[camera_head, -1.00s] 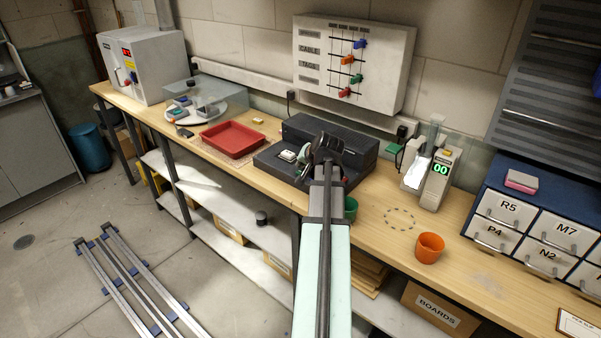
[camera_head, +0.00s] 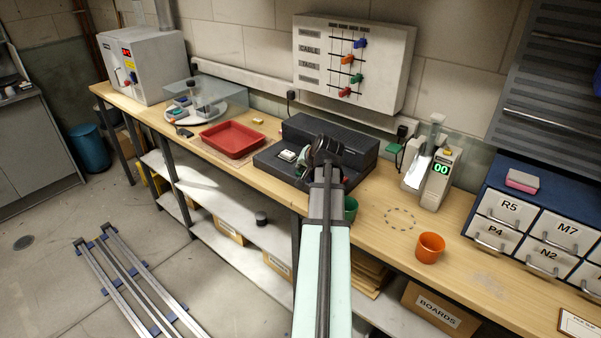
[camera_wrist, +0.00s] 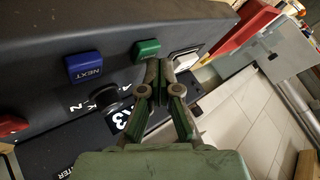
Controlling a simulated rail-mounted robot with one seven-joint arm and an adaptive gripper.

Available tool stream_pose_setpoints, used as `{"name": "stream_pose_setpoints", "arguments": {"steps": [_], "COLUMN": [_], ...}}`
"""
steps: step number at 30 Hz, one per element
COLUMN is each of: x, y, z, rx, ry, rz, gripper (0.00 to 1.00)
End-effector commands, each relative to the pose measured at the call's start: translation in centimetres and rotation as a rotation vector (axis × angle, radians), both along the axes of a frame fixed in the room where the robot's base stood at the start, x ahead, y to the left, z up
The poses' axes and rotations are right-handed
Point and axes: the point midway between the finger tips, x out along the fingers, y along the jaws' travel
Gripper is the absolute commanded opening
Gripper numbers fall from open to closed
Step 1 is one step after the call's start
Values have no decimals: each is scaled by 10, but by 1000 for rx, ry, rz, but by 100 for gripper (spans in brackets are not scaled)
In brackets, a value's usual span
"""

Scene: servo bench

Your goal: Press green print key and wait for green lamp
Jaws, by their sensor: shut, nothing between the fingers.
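The green key (camera_wrist: 146,49) is on the sloped dark front of the black machine in the wrist view. My gripper (camera_wrist: 160,75) is shut and empty, with its fingertips just below the green key in the picture. I cannot tell whether they touch it. A blue key marked NEXT (camera_wrist: 84,66) is left of the green key, and a red key (camera_wrist: 11,126) is farther left. In the head view my gripper (camera_head: 325,150) is over the front of the black machine (camera_head: 358,150) and hides its keys. I cannot make out a lit green lamp on the machine.
A black knob (camera_wrist: 118,91) is close below the keys. A white piece (camera_wrist: 182,62) sits right of the green key. In the head view a red tray (camera_head: 232,139) is left of the machine. An orange cup (camera_head: 430,247) and a device showing green 00 (camera_head: 440,168) are right.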

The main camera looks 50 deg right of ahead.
Motion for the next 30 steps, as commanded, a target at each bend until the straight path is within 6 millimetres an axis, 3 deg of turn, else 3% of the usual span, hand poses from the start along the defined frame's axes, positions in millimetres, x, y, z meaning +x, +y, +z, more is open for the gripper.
{"name": "stream_pose_setpoints", "arguments": {"steps": [30], "x": [0], "y": [0], "z": [-9], "rx": [0], "ry": [0], "rz": [0], "gripper": [0]}}
